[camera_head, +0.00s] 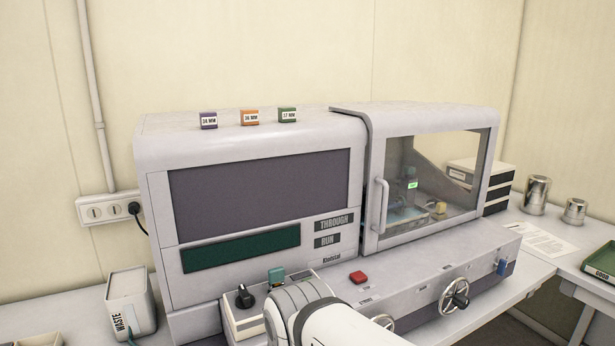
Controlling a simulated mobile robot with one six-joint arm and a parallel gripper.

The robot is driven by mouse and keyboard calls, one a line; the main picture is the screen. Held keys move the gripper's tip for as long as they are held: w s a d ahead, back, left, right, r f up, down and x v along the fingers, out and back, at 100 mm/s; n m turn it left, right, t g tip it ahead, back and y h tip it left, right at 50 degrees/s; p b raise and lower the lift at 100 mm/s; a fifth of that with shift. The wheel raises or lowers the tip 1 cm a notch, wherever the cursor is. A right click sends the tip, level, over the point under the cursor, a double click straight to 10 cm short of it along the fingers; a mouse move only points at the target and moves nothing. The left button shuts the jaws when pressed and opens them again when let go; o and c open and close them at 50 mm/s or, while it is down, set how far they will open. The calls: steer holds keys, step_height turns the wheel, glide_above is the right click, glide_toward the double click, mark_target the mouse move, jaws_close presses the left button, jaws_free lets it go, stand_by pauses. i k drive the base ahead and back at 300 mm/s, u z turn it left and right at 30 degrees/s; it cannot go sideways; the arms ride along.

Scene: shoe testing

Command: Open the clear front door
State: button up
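The clear front door (458,160) is on the right half of the grey testing machine. It is a see-through pane in a pale grey frame and looks shut. Its upright pale handle (381,205) is on the left side of the frame. Behind the pane are a small green-lit display (412,185) and a small yellow block (440,208). My white arm reaches in from the bottom middle, in front of the machine and below and left of the handle. My gripper's fingers do not show, and nothing touches the handle.
Three small labelled blocks sit on top, including an orange one (250,117). A waste bin (130,303) stands left. Metal cylinders (536,195) stand right.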

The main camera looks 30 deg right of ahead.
mark_target(383, 121)
steer(key=z, duration=1.55)
steer(key=k, duration=0.5)
steer(key=u, duration=0.15)
steer(key=i, duration=0.5)
steer(key=u, duration=0.2)
